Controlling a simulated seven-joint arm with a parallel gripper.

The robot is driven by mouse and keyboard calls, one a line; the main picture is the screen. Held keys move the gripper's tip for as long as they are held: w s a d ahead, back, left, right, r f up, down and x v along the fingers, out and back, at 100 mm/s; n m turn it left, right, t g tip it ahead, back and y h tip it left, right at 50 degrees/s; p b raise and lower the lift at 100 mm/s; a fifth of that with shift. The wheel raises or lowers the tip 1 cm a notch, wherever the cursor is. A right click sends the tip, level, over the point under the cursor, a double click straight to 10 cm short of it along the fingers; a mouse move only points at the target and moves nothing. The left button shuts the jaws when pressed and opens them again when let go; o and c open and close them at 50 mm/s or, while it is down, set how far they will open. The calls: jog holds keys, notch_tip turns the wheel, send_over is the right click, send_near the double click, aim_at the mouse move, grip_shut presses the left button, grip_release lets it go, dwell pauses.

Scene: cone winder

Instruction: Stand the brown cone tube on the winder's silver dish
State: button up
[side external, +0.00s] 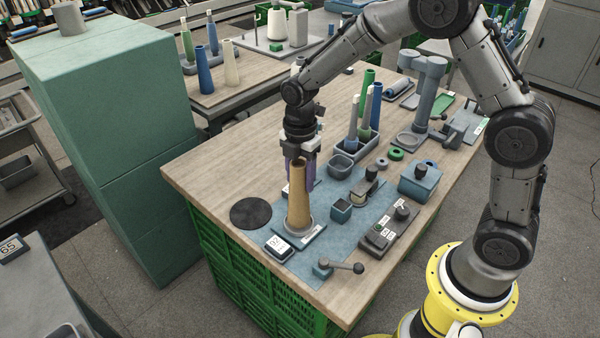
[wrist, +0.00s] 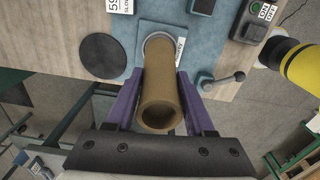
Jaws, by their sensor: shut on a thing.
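The brown cone tube (side external: 299,203) stands upright, wide end down, over the winder's silver dish (side external: 312,227) near the front of the table. Its lower end appears within the dish rim; I cannot tell whether it touches the dish. My gripper (side external: 301,185) is shut on the tube's upper part, its purple fingers on either side. In the wrist view my gripper (wrist: 158,82) has the tube (wrist: 160,95) between its fingers, with the open top facing the camera. A bit of the dish (wrist: 147,42) shows past the tube's far end; the rest is hidden.
A small display box (side external: 278,246) sits just left of the dish, and a black round pad (side external: 251,213) lies beyond it. A bin (side external: 357,145) of tubes stands behind.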

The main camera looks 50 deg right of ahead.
jog(key=shift+f, duration=0.45)
dwell(0.8)
jog(key=shift+f, duration=0.4)
jog(key=o, duration=1.3)
jog(key=shift+o, duration=0.2)
notch_tip(320, 180, up, 14)
jog(key=shift+f, duration=0.1)
